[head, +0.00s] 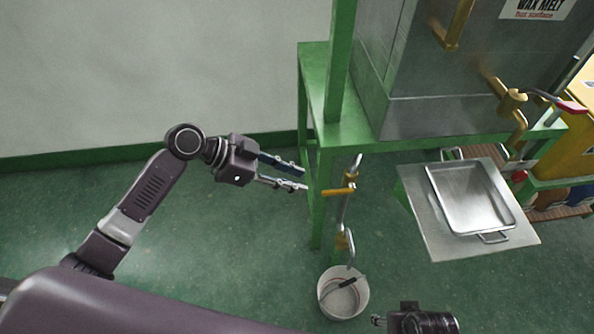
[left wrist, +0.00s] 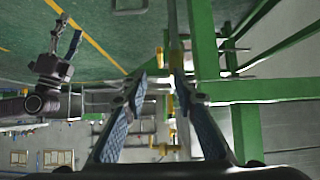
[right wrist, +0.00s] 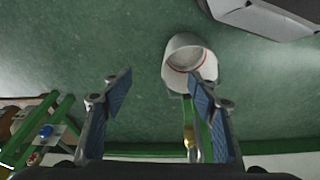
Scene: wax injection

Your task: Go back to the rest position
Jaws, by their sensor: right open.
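My left gripper (head: 284,174) is raised at the left of the green frame in the head view. Its two fingers are spread apart with nothing between them, and they also show in the left wrist view (left wrist: 160,85). My right gripper (head: 378,321) is at the bottom edge of the head view, mostly cut off. In the right wrist view its fingers (right wrist: 158,90) are open and empty, above the floor, with the white bucket (right wrist: 188,58) beyond them.
The green frame (head: 320,100) carries the metal wax tank (head: 440,80). A metal tray (head: 470,195) rests on a plate (head: 420,200) at the right. The bucket (head: 330,308) stands on the floor below a pipe with a yellow handle (head: 338,191). The floor at the left is clear.

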